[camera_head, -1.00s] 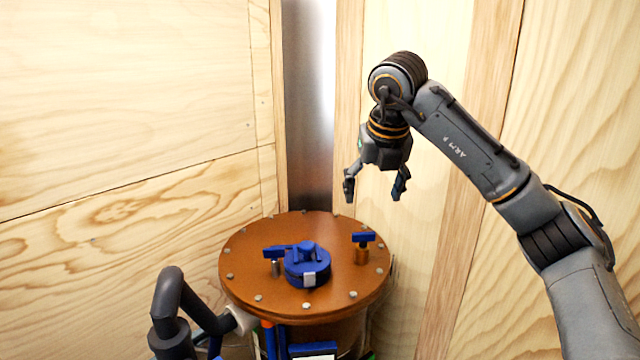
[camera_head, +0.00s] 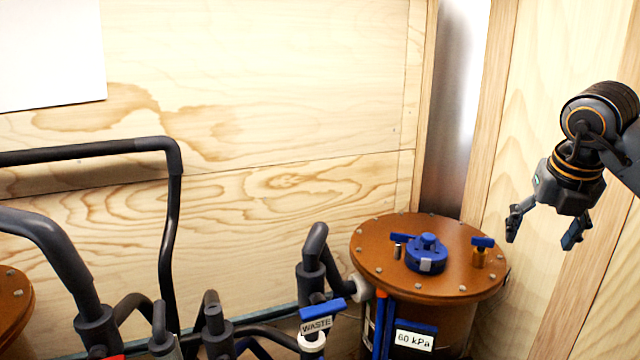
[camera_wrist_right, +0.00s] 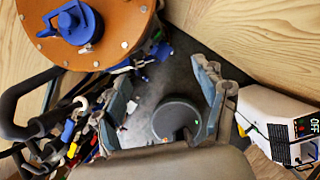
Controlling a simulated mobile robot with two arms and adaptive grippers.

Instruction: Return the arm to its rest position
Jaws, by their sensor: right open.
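My right arm comes in from the right edge of the head view. Its gripper (camera_head: 546,236) hangs fingers down, open and empty, to the right of the brown tank lid and apart from it. In the right wrist view the two fingers (camera_wrist_right: 165,105) are spread wide with nothing held between them. A dark round object (camera_wrist_right: 175,120) shows between the fingers, farther away. My left gripper is not in view.
The brown tank lid (camera_head: 380,275) carries a blue cap (camera_head: 426,254) and a small blue valve (camera_head: 481,247). Dark pipes and a blue WASTE handle (camera_head: 322,318) stand to its left. A white box with a display (camera_wrist_right: 280,125) shows in the wrist view. Wooden walls enclose the corner.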

